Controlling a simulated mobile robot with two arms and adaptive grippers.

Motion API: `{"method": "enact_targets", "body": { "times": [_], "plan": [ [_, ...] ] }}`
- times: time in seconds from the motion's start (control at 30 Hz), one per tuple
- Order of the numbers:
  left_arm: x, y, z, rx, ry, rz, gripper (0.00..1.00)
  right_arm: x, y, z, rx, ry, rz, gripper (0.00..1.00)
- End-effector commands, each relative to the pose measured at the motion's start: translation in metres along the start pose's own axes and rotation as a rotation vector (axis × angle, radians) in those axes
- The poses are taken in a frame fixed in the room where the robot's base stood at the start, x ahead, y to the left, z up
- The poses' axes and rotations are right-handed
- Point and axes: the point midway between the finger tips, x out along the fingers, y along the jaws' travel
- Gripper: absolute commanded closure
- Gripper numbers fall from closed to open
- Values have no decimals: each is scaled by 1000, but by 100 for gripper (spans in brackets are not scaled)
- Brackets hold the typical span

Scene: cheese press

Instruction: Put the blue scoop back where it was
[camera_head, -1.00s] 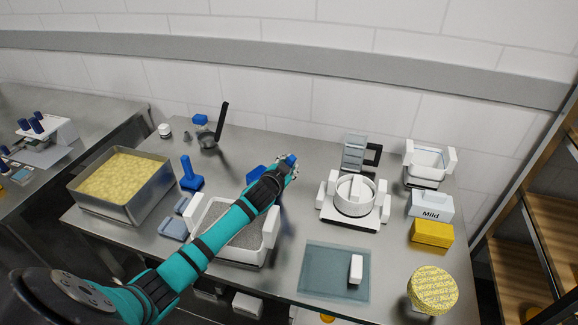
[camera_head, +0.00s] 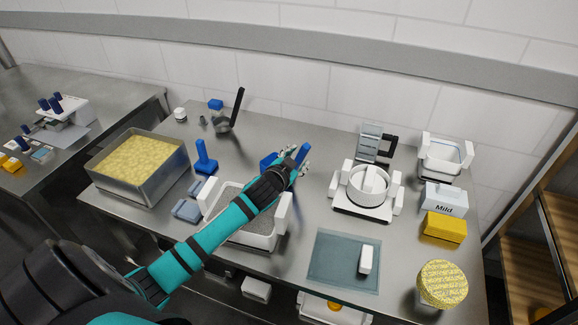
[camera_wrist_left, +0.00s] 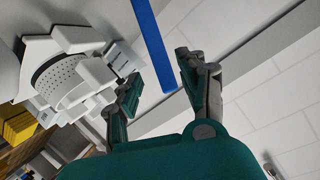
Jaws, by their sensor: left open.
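A blue handle (camera_head: 302,153), which appears to be the blue scoop's, stands up at my left gripper's fingers near the middle of the table. My left gripper (camera_head: 298,165) is open around it. In the left wrist view the handle is a long blue bar (camera_wrist_left: 152,45) running down between the parted fingers (camera_wrist_left: 158,78), with a gap visible on both sides. Another blue part (camera_head: 268,160) shows just left of the gripper; I cannot tell whether it belongs to the scoop. The scoop's lower end is hidden by my arm. My right gripper is not in view.
A white tub (camera_head: 262,240) stands under my left forearm. The white press (camera_head: 366,204) is right of the gripper. A blue upright tool (camera_head: 203,158) and a metal tray (camera_head: 142,186) of yellow curd are left. A teal mat (camera_head: 330,262) lies in front.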

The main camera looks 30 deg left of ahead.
Motion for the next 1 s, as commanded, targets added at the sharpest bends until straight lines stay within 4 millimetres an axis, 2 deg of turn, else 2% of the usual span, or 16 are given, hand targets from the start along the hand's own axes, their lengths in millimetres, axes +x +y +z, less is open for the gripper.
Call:
{"method": "enact_targets", "body": {
  "times": [0.1,0.33,0.5,1.0],
  "plan": [
    [-27,1,1,1,1,2,58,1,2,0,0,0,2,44],
    [-59,0,1,1,0,0,58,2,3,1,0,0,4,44],
    [-65,0,0,1,0,-1,58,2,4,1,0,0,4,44],
    [-65,0,0,0,0,-1,58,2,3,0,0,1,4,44]
  ]
}}
